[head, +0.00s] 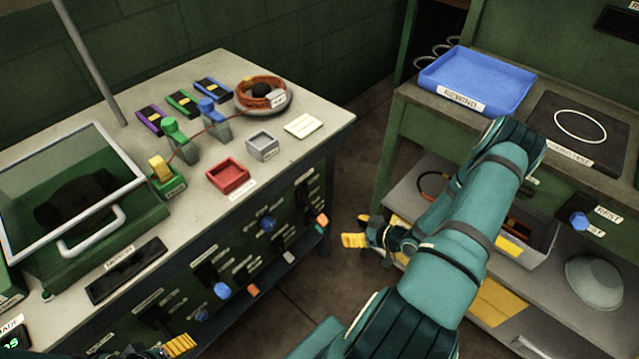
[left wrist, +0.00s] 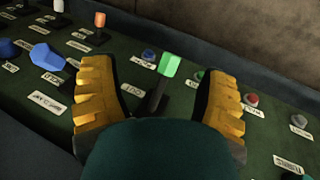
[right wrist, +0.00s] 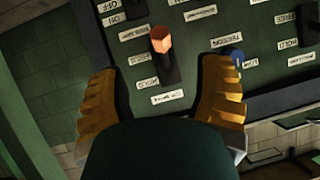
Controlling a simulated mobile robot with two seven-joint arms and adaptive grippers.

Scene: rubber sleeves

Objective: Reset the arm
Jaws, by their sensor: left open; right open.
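My right arm (head: 455,235) is teal and bent, with its elbow high in front of the right bench. Its gripper (head: 358,231), with yellow fingers, is low in the gap between the benches. In the right wrist view this gripper (right wrist: 160,78) is open and empty; an orange-tipped lever (right wrist: 162,45) shows beyond and between its fingers. My left gripper (head: 178,346) barely shows at the bottom edge of the head view. In the left wrist view it (left wrist: 160,82) is open, with a green-tipped lever (left wrist: 165,75) between the fingers; contact cannot be told.
The left bench (head: 320,120) carries a red tray (head: 228,176), a coil of orange cable (head: 262,90) and a lidded green box (head: 100,240). Its front panel has knobs and levers. The right bench holds a blue tray (head: 475,75) and a white ring (head: 580,125). Floor shows between them.

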